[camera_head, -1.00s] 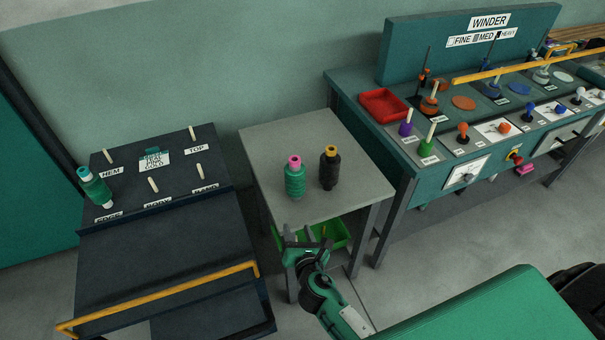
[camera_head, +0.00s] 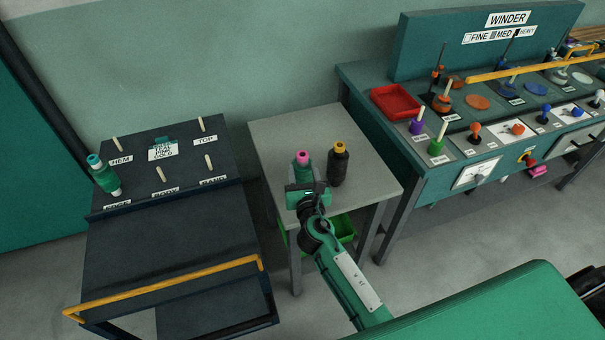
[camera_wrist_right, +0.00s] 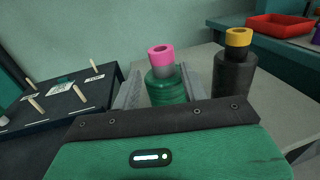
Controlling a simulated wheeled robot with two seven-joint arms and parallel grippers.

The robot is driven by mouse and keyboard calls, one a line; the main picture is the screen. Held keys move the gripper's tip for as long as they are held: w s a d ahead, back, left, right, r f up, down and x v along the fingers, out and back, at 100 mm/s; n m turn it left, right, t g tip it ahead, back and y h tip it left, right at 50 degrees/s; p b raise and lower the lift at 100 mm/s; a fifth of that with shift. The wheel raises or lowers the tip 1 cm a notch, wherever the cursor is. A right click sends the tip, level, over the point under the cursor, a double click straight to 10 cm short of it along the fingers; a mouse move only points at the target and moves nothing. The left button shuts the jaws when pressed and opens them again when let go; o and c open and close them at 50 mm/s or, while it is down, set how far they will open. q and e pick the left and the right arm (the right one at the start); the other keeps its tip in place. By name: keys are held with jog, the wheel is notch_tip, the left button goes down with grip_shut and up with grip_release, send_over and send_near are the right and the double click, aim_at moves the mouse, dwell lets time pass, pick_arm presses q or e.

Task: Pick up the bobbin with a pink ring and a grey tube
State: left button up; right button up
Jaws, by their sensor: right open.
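The bobbin with a pink ring (camera_head: 303,158) stands upright on the grey side table, wound with green thread. In the right wrist view its pink ring (camera_wrist_right: 161,56) sits above a short grey tube (camera_wrist_right: 163,71) and the green thread (camera_wrist_right: 168,90). My right gripper (camera_head: 305,184) is at the near side of this bobbin and hides its lower part. In the wrist view the open jaws (camera_wrist_right: 163,88) show one finger to each side of the bobbin; I cannot tell whether they touch it. My left gripper is not in view.
A black bobbin with a yellow ring (camera_head: 338,166) stands close on the right. The grey table (camera_head: 275,132) is otherwise clear on top. A dark rack with pegs (camera_head: 137,146) holds a green bobbin (camera_head: 104,176) on the left. The winder bench with a red tray (camera_head: 396,102) is right.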

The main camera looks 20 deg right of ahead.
aim_at(302, 158)
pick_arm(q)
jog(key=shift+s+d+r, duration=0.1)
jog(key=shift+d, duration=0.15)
pick_arm(e)
jog(key=w, duration=0.2)
jog(key=w+d, duration=0.1)
jog(key=w, duration=0.2)
jog(key=shift+d, duration=0.1)
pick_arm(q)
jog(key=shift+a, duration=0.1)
pick_arm(e)
jog(key=shift+s, duration=0.1)
grip_shut()
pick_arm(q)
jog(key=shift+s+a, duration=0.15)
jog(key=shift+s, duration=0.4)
pick_arm(e)
jog(key=shift+r, duration=0.1)
